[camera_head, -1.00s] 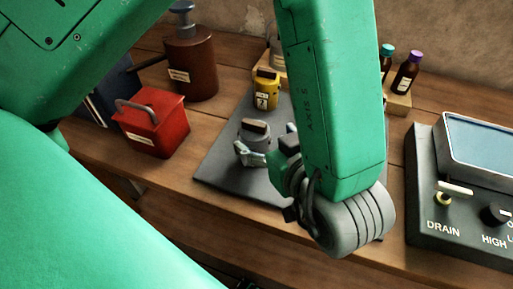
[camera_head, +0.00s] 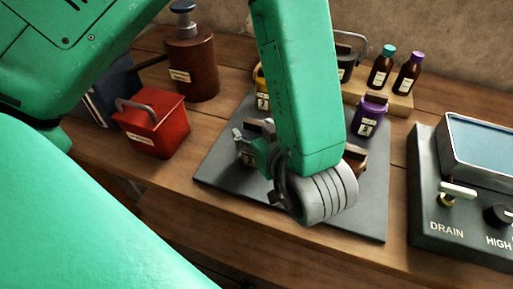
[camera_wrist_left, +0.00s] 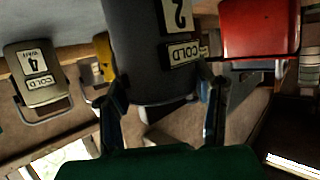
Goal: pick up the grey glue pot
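The grey glue pot (camera_head: 247,154) stands on the dark mat (camera_head: 222,168), with a brown piece on top. It is partly hidden behind my left gripper (camera_head: 252,146). In the left wrist view the dark grey pot (camera_wrist_left: 150,55) fills the upper middle, with labels "2" and "COLD". My left gripper (camera_wrist_left: 162,100) has one finger on each side of it there. The fingers are spread wide, close to the pot's sides, and I see no clear grip. My right gripper is not in view.
A yellow pot (camera_head: 260,88), a purple pot (camera_head: 368,118) and a brown pot (camera_head: 355,157) are near my arm. A red box (camera_head: 152,125) stands left of the mat, a brown pump bottle (camera_head: 192,65) behind it. A control panel (camera_head: 450,210) is at the right.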

